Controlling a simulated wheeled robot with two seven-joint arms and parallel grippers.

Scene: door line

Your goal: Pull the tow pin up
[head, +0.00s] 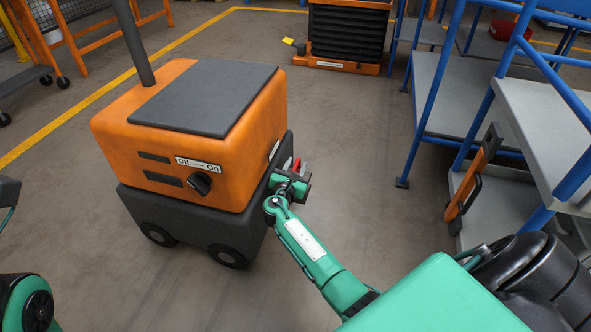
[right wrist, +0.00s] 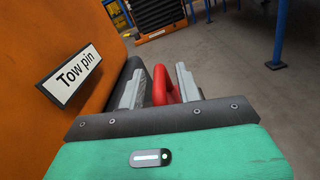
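The orange and dark grey tug (head: 190,135) stands on the floor at left centre in the head view. The red tow pin handle (right wrist: 161,86) shows beside its side in the right wrist view, near the "Tow pin" label (right wrist: 70,76). My right gripper (head: 291,170) is at the tug's right side. Its two fingers stand apart on either side of the red handle in the right wrist view (right wrist: 158,88), with a gap visible on the left. The pin's lower part is hidden by the gripper. My left gripper does not show; only parts of that arm appear at the left edge.
The tug's front has an Off/On knob (head: 200,183). Blue-railed grey steps (head: 470,100) stand at right. An orange-based black bellows lift (head: 346,35) is at the back. The floor between the tug and steps is clear.

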